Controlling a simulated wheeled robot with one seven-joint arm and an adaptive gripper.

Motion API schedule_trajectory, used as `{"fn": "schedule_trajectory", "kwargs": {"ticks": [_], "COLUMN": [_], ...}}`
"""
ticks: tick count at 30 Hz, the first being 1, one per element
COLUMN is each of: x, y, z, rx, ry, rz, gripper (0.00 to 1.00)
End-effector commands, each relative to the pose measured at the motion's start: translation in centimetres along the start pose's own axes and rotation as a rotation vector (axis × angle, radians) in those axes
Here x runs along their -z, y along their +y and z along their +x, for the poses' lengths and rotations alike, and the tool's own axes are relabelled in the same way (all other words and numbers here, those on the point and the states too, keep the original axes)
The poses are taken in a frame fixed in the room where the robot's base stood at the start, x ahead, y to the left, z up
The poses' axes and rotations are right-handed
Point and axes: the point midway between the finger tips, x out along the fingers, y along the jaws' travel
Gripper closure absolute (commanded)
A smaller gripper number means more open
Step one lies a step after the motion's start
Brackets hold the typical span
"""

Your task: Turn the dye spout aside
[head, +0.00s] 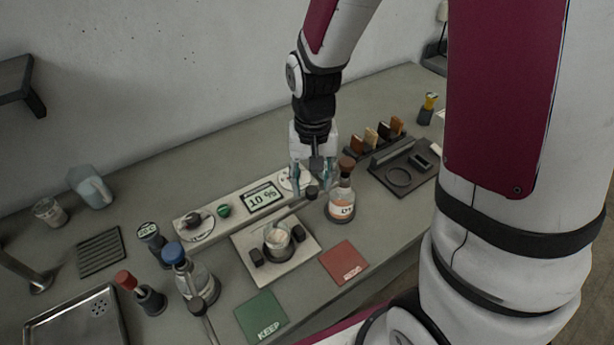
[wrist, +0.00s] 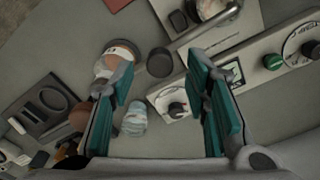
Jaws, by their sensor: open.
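The dye spout looks like the thin bar (wrist: 207,27) in the wrist view. It runs from beside a dark-capped post (wrist: 160,63) to over the glass beaker (head: 277,237). The beaker stands on a pale base plate (head: 303,243) in the head view. The brown-stoppered bottle of orange liquid (head: 342,203), labelled "DY", stands right of the post. My gripper (head: 311,181) is open and empty, pointing down above the post. Its teal fingers (wrist: 160,70) are spread in the wrist view, the left one close to or overlapping the bottle. I cannot tell whether they touch anything.
Behind is a panel (head: 240,207) with dials, a green button and a display. In front lie a red pad (head: 344,262) and a green "KEEP" pad (head: 262,317). A blue-capped bottle (head: 192,275) stands left; a black tray (head: 408,168) and small bottle rack lie right.

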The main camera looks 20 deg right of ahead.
Motion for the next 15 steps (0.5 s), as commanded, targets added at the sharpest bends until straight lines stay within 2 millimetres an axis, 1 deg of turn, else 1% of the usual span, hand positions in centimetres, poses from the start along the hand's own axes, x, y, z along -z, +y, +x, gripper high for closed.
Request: {"fn": "schedule_trajectory", "kwargs": {"ticks": [3,6,15], "x": [0.0,0.0,0.0], "y": [0.0,0.0,0.0], "z": [1.2,1.8,2.0], "rx": [0.000,0.000,0.001], "ry": [-0.001,0.000,0.002], "rz": [0.000,0.000,0.000], "gripper": [0.57,0.57,0.57]}}
